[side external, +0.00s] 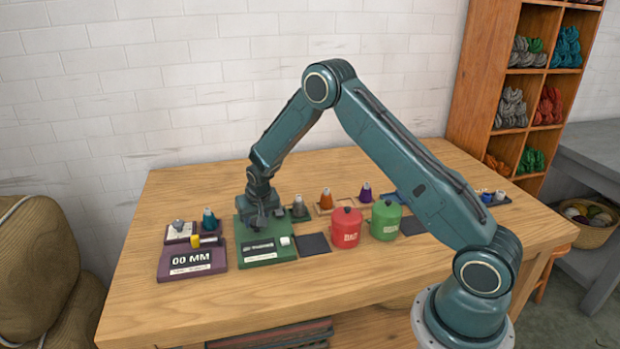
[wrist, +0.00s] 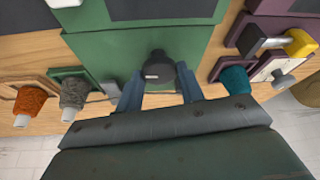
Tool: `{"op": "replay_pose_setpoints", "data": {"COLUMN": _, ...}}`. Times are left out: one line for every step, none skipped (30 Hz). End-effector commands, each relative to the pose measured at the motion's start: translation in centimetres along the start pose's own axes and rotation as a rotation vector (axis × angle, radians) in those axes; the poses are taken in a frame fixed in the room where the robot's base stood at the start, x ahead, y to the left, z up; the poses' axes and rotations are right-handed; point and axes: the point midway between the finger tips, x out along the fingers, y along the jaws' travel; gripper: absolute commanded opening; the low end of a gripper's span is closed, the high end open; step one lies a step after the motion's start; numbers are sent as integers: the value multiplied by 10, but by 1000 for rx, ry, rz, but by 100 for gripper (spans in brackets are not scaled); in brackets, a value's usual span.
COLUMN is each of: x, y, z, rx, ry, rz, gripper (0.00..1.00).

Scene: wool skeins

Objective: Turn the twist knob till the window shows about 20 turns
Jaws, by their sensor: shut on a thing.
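The green machine (side external: 272,256) stands on the wooden table at left of centre. Its window (side external: 258,246) faces front, but I cannot read the number on it. The dark round twist knob (wrist: 159,68) sits on the green top in the wrist view, with a pale mark on its face. My gripper (side external: 262,217) reaches down over the machine, and its two blue-grey fingers (wrist: 159,88) are shut on the knob from both sides. In the side view the gripper mostly hides the knob.
A purple machine (side external: 192,272) reading "00 MM", with a yellow-ended handle, stands close to the left. Cones of yarn, such as a grey one (side external: 299,209), stand to the right. A red canister (side external: 346,228) and a green canister (side external: 385,220) stand further right. A dark mat (side external: 314,244) lies bare.

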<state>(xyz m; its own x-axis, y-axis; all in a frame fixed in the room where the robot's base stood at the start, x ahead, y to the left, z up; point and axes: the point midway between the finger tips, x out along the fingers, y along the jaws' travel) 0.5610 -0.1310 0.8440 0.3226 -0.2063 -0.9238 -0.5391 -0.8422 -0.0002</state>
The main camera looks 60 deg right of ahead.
Motion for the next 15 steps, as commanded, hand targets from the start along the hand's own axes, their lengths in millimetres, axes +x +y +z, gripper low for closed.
{"op": "replay_pose_setpoints", "data": {"x": 0, "y": 0, "z": 0, "rx": 0, "ry": -1, "rz": 1, "gripper": 15}}
{"op": "replay_pose_setpoints", "data": {"x": 0, "y": 0, "z": 0, "rx": 0, "ry": -1, "rz": 0, "gripper": 15}}
{"op": "replay_pose_setpoints", "data": {"x": 0, "y": 0, "z": 0, "rx": -1, "ry": -1, "rz": 0, "gripper": 15}}
{"op": "replay_pose_setpoints", "data": {"x": 0, "y": 0, "z": 0, "rx": -1, "ry": -1, "rz": 0, "gripper": 15}}
{"op": "replay_pose_setpoints", "data": {"x": 0, "y": 0, "z": 0, "rx": -1, "ry": -1, "rz": 0, "gripper": 44}}
{"op": "replay_pose_setpoints", "data": {"x": 0, "y": 0, "z": 0, "rx": -1, "ry": -1, "rz": 0, "gripper": 51}}
{"op": "replay_pose_setpoints", "data": {"x": 0, "y": 0, "z": 0, "rx": -1, "ry": -1, "rz": 0, "gripper": 57}}
{"op": "replay_pose_setpoints", "data": {"x": 0, "y": 0, "z": 0, "rx": -1, "ry": -1, "rz": 0, "gripper": 58}}
{"op": "replay_pose_setpoints", "data": {"x": 0, "y": 0, "z": 0, "rx": -2, "ry": -1, "rz": 0, "gripper": 58}}
{"op": "replay_pose_setpoints", "data": {"x": 0, "y": 0, "z": 0, "rx": -2, "ry": -1, "rz": 0, "gripper": 58}}
{"op": "replay_pose_setpoints", "data": {"x": 0, "y": 0, "z": 0, "rx": -2, "ry": -1, "rz": 0, "gripper": 58}}
{"op": "replay_pose_setpoints", "data": {"x": 0, "y": 0, "z": 0, "rx": -2, "ry": -1, "rz": 0, "gripper": 58}}
{"op": "replay_pose_setpoints", "data": {"x": 0, "y": 0, "z": 0, "rx": -2, "ry": -1, "rz": 0, "gripper": 58}}
{"op": "replay_pose_setpoints", "data": {"x": 0, "y": 0, "z": 0, "rx": -2, "ry": -1, "rz": 0, "gripper": 58}}
{"op": "replay_pose_setpoints", "data": {"x": 0, "y": 0, "z": 0, "rx": -2, "ry": 0, "rz": 0, "gripper": 58}}
